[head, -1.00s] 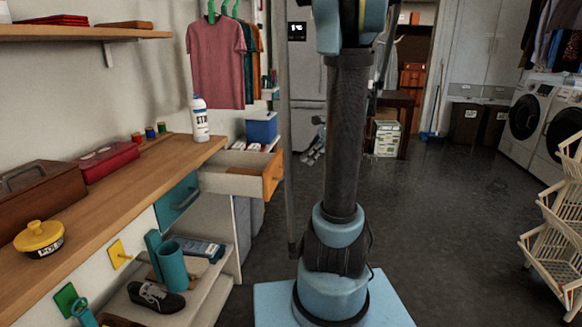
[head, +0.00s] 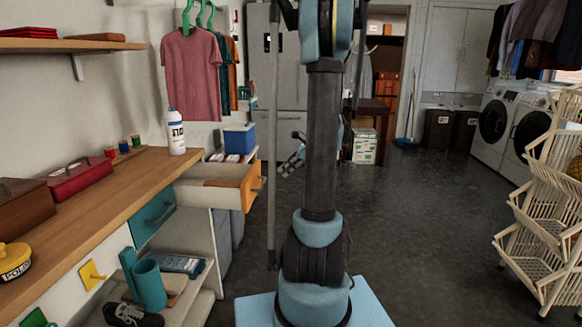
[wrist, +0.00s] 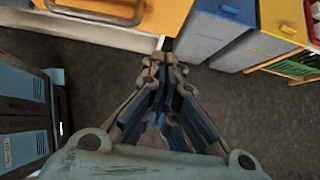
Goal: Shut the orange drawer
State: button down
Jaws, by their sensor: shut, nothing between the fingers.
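The orange drawer (head: 249,187) stands pulled out below the wooden counter in the head view, its pale open box showing behind the orange front. In the wrist view its orange front (wrist: 170,18) fills the top, with a grey bar handle (wrist: 105,12) at upper left. My gripper (wrist: 163,62) is shut and empty. Its fingertips appear close to the drawer front's lower edge in that picture; I cannot tell whether they touch. My gripper is not clearly visible in the head view, where my own arm column stands in the middle.
A teal drawer (head: 153,212) sits beside the orange one, flush under the counter. A white bottle (head: 176,132) stands on the counter (head: 110,190). A blue box (head: 240,138) is behind the drawer. A cream basket rack (head: 540,230) stands at right. The dark floor between is clear.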

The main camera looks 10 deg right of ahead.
aim_at(260, 183)
jog(key=shift+w+a+f, duration=0.35)
jog(key=shift+a+f, duration=0.05)
jog(key=shift+a, duration=0.65)
jog(key=shift+w+a+f, duration=0.4)
jog(key=shift+a+f, duration=0.05)
jog(key=shift+a, duration=0.55)
jog(key=shift+w+a+f, duration=0.35)
jog(key=shift+a+f, duration=0.05)
jog(key=shift+a, duration=0.65)
